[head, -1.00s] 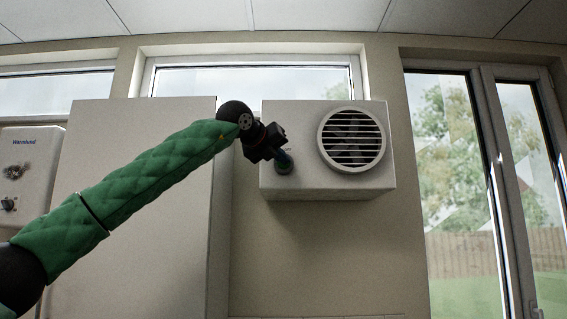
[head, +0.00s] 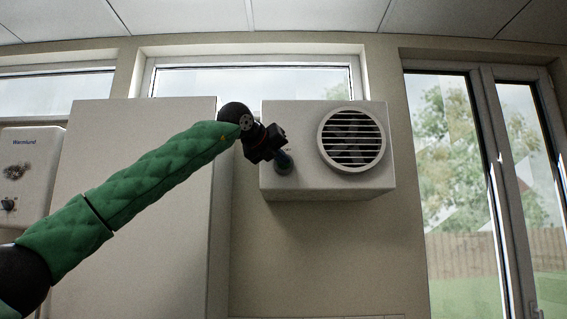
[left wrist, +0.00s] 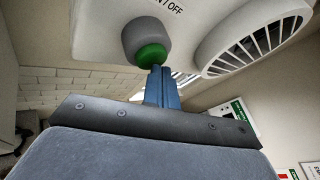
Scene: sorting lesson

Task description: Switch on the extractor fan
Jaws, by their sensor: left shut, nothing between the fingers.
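The extractor fan (head: 325,180) is a white wall box with a round louvred grille at its right. A grey round switch housing (head: 285,170) sits low on the left of its front. In the left wrist view the switch (left wrist: 145,37) is a grey collar with a green button (left wrist: 152,55), under lettering that ends in "OFF". My left gripper (head: 280,157) is in front of the switch, its blue fingers (left wrist: 162,74) shut and empty. Their tips are right at the lower edge of the green button; I cannot tell whether they touch. My right gripper is out of view.
A tall white cabinet (head: 150,200) stands left of the fan, behind my left arm. A white wall heater (head: 25,175) hangs at the far left. Glazed doors (head: 450,180) are at the right. The wall below the fan is clear.

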